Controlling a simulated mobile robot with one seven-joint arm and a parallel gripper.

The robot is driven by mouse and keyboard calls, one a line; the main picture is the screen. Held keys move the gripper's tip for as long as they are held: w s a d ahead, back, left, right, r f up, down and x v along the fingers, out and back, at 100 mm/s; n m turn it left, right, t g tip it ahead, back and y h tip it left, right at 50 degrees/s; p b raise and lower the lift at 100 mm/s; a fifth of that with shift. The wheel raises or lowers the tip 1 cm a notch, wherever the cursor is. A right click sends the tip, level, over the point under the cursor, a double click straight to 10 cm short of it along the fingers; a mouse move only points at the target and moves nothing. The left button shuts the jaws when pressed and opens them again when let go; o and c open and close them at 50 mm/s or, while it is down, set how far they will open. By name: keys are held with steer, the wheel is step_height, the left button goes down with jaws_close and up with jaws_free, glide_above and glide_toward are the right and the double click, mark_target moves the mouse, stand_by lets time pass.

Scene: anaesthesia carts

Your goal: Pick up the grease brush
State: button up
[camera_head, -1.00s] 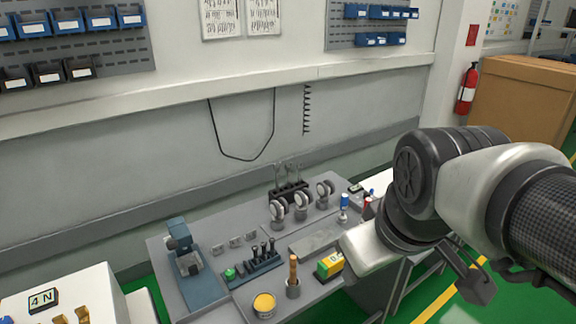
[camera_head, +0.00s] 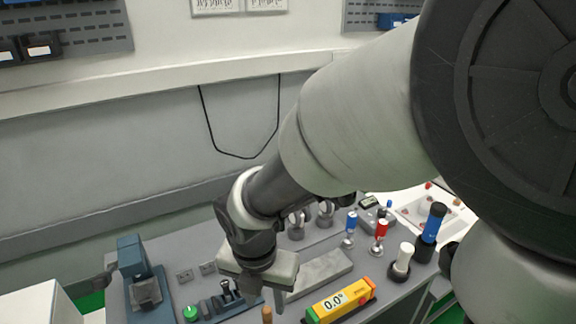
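The wooden handle of what appears to be the grease brush (camera_head: 267,315) stands at the bottom edge of the head view. Its lower part and its holder are cut off below the frame. My gripper (camera_head: 262,298) hangs over the bench just above and behind the handle, pointing down. One pale finger shows to the right of the handle; the other finger is not clear, so I cannot tell the opening. No contact with the handle is visible.
A yellow digital level (camera_head: 341,300) lies just right of the handle. A tool rack with a green knob (camera_head: 190,313) is at left, beside a blue press (camera_head: 139,276). Red (camera_head: 380,235) and blue-topped (camera_head: 350,228) tools and a white-topped bottle (camera_head: 403,258) stand at right.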

mark_target(269, 322)
steer(key=f, duration=0.4)
steer(key=w+f+b, duration=0.1)
steer(key=f, duration=0.3)
steer(key=f+b, duration=0.1)
steer(key=f, duration=0.3)
steer(key=shift+w, duration=0.4)
jaws_close()
